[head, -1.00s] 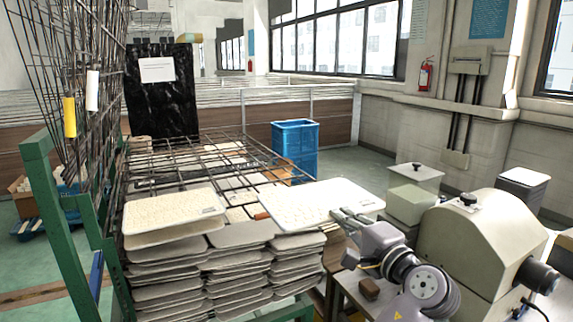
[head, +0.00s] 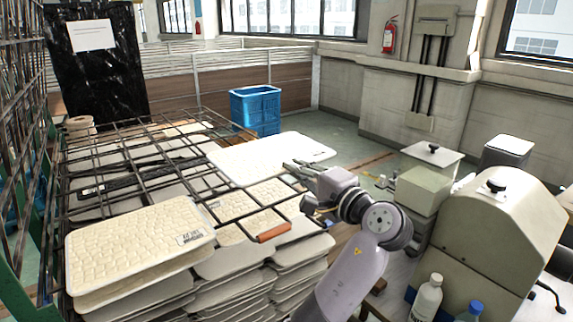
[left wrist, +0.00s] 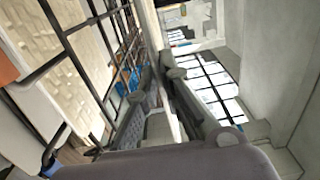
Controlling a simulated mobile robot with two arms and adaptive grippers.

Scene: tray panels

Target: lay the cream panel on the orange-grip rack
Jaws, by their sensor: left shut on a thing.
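A pale cream panel (head: 262,158) is held roughly flat over the back right part of the rack in the head view. My left gripper (head: 296,165) is shut on its near right edge. Whether the panel touches the bars cannot be told. The rack (head: 140,178) is a dark wire grid lying over stacked panels, with an orange grip (head: 273,232) on its near right edge. In the left wrist view the gripper fingers (left wrist: 165,100) are close up, rack bars (left wrist: 70,40) run at the left, and the orange grip (left wrist: 6,65) shows at the edge. My right gripper is not seen.
A labelled cream panel (head: 135,245) lies on the front left stack. Grey panel stacks (head: 235,285) fill the front. A blue crate (head: 255,108) stands behind. A beige machine (head: 485,240) and bottles (head: 427,298) are at the right. A wire frame (head: 22,110) rises at the left.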

